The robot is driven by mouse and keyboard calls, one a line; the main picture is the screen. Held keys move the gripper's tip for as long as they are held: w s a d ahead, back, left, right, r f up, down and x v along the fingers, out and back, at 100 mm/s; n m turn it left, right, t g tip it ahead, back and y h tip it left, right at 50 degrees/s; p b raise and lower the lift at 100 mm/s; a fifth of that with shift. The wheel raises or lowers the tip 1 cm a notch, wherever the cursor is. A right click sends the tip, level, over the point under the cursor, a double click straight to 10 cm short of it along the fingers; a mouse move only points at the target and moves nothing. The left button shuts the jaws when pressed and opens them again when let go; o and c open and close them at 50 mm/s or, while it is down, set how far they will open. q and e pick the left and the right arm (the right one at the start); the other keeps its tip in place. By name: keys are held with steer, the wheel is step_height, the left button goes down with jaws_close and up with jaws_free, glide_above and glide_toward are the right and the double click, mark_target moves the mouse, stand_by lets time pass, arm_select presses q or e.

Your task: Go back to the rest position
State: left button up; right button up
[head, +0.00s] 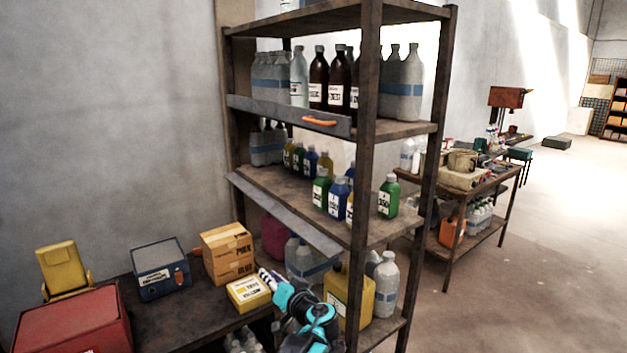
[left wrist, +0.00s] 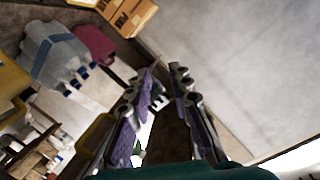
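My left gripper (head: 268,279) shows at the bottom middle of the head view, with pale fingers and a black and teal wrist. It is in front of the shelf's lower part, just right of the small yellow box (head: 248,292). In the left wrist view its two purple-grey fingers (left wrist: 165,66) stand apart with a narrow gap and nothing between them. It is open and empty. I cannot tell whether it touches the shelf or the box. My right gripper is in neither view.
A dark metal shelf (head: 365,150) with bottles stands close by. A yellow jug (head: 356,297) is right of my wrist. A bench (head: 203,318) at left holds a cardboard box (head: 228,252), a blue box (head: 160,268) and a red case (head: 75,322). Floor (head: 520,270) at right is clear.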

arm_select(q)
steer(key=s+a+f+g+h, duration=0.1)
steer(key=s+a+g, duration=0.15)
steer(key=s, duration=0.35)
steer(key=s+a+g+h, duration=0.1)
steer(key=s+a+h, duration=0.1)
steer(key=s+a, duration=0.3)
steer(key=s+a+f+g+h, duration=0.1)
steer(key=s+a, duration=0.1)
steer(key=s, duration=0.6)
steer(key=s+d+f+h, duration=0.1)
steer(key=s+f+h, duration=0.1)
steer(key=s, duration=0.6)
steer(key=s+d+f+g+h, duration=0.1)
steer(key=s+d+f+h, duration=0.1)
steer(key=s, duration=0.7)
step_height(320, 180, down, 3)
steer(key=shift+s+d+r+h, duration=0.2)
steer(key=shift+s+h, duration=0.1)
steer(key=shift+h, duration=0.3)
steer(key=shift+g, duration=0.25)
